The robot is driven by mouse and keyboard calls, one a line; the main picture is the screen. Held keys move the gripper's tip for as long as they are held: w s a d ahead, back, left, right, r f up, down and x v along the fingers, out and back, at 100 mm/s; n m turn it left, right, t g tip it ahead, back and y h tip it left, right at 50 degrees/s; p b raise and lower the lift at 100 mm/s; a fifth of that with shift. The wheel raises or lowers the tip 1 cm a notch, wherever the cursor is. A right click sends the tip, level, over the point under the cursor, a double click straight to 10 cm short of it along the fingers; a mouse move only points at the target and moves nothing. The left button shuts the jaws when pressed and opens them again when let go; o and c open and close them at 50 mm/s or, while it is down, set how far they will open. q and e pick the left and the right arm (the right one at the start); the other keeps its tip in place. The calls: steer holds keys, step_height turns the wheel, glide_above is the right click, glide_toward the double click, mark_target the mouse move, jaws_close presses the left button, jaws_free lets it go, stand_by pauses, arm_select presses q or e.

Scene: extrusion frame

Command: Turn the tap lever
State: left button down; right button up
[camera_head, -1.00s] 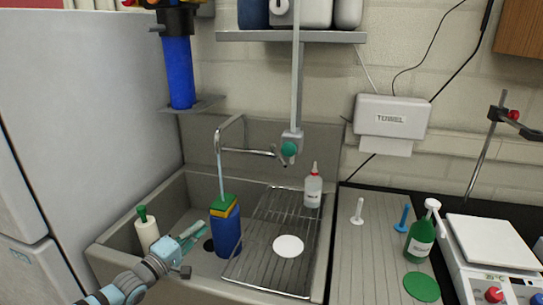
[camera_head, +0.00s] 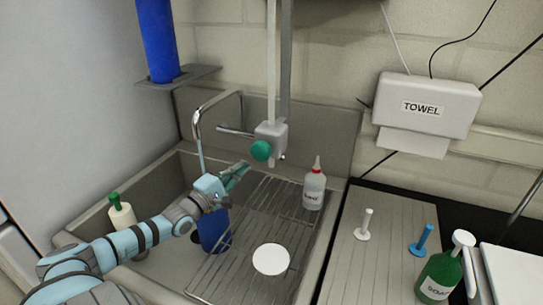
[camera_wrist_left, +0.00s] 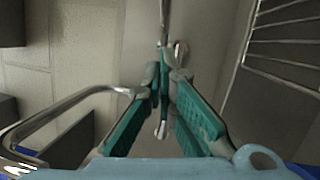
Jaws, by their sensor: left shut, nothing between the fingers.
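The chrome tap stands at the back of the sink, with a bent pipe (camera_head: 205,103) and a straight bar (camera_head: 236,132) reaching right. I cannot tell for sure which part is the lever. My left gripper (camera_head: 241,170) has teal fingers and is shut and empty, over the sink in front of the bar and below the green knob. In the left wrist view, my left gripper's fingertips (camera_wrist_left: 164,74) are close together beside slim chrome parts; contact is unclear. A curved chrome pipe (camera_wrist_left: 85,97) passes at left there. My right gripper is not in view.
A green knob (camera_head: 262,151) sits on an upright post behind my gripper. A blue bottle (camera_head: 213,232) stands in the sink below my wrist. A wire rack (camera_head: 240,235) holds a white disc (camera_head: 271,260) and a squeeze bottle (camera_head: 314,188). A towel box (camera_head: 428,104) hangs at right.

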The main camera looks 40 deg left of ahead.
arm_select(q)
steer(key=w+d+r+b, duration=0.1)
steer(key=w+b, duration=0.5)
steer(key=w, duration=0.3)
steer(key=shift+w+d+r+b, duration=0.15)
steer(key=shift+w+r+b, duration=0.1)
steer(key=shift+b, duration=0.15)
steer(key=shift+f, duration=0.1)
